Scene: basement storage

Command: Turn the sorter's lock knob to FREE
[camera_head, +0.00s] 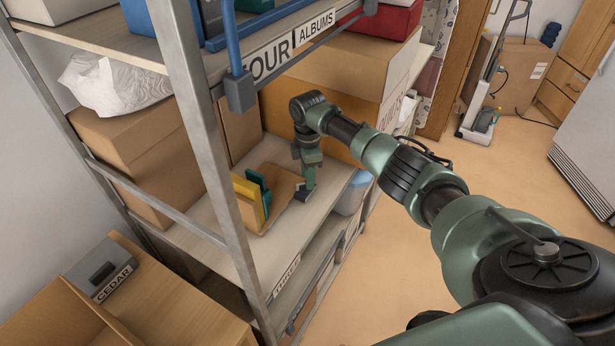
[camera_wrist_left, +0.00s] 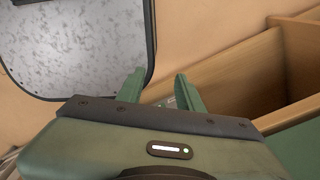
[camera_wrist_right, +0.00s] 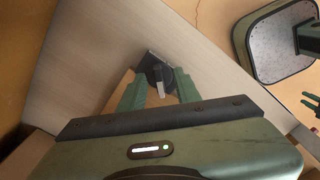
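The sorter (camera_head: 246,209) is a small wooden piece with yellow and teal upright dividers on the middle shelf. A dark plate (camera_head: 304,194) is at its right end. My right gripper (camera_head: 308,183) points down over this plate. In the right wrist view, the lock knob (camera_wrist_right: 161,77) is dark with a pale grey bar. It shows between the spread fingers of the right gripper (camera_wrist_right: 160,84); I cannot tell whether they touch it. No knob markings are readable. My left gripper (camera_wrist_left: 156,82) is open, with no object clearly held, and is outside the head view.
The shelf post (camera_head: 205,130) stands left of the sorter. Large cardboard boxes (camera_head: 335,70) are behind and above my right gripper. A blue-grey bin (camera_head: 353,192) is to its right. A CEDAR-labelled box (camera_head: 105,270) is at lower left.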

